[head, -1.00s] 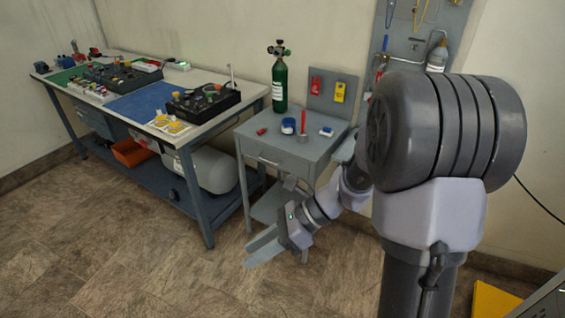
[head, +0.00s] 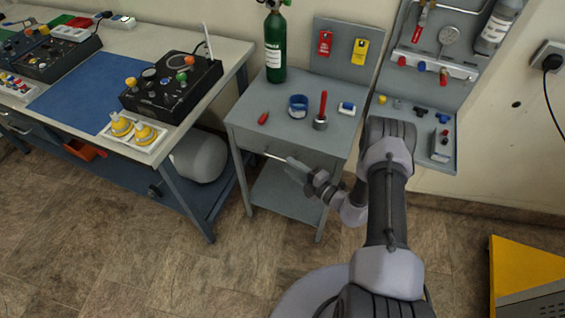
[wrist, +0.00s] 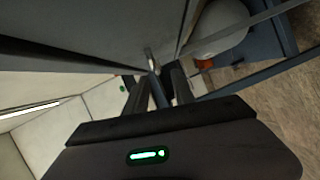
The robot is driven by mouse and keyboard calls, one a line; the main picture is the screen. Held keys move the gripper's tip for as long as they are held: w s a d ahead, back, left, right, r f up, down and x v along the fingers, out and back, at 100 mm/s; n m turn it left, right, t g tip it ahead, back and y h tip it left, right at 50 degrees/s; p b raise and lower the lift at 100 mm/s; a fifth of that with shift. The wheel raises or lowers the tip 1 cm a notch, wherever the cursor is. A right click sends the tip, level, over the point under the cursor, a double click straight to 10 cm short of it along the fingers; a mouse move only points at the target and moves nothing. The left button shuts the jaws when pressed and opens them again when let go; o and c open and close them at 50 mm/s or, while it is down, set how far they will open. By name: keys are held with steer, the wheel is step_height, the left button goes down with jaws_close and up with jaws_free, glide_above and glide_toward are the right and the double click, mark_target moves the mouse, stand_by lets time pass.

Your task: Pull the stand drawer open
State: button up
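The grey stand (head: 250,115) stands against the wall with a drawer (head: 250,143) under its top. The drawer front looks flush, and a thin bar handle (head: 272,156) runs across it. My gripper (head: 292,168) is at the drawer front, by the right part of the handle. In the wrist view the two dark fingers (wrist: 158,84) are apart. The metal handle (wrist: 151,60) shows at their tips, in line with the gap. Whether the fingers touch it is hard to tell.
A green cylinder (head: 274,45), a red marker (head: 263,118), blue tape (head: 298,103) and other small items are on the stand top. A workbench (head: 232,53) stands to the left, a tool board (head: 462,22) at right. The floor in front is open.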

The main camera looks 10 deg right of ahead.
mark_target(282, 159)
steer(key=b+x, duration=0.1)
steer(key=x, duration=0.4)
steer(key=shift+w+a, duration=0.15)
steer(key=shift+w, duration=0.1)
jaws_close()
stand_by(1.1)
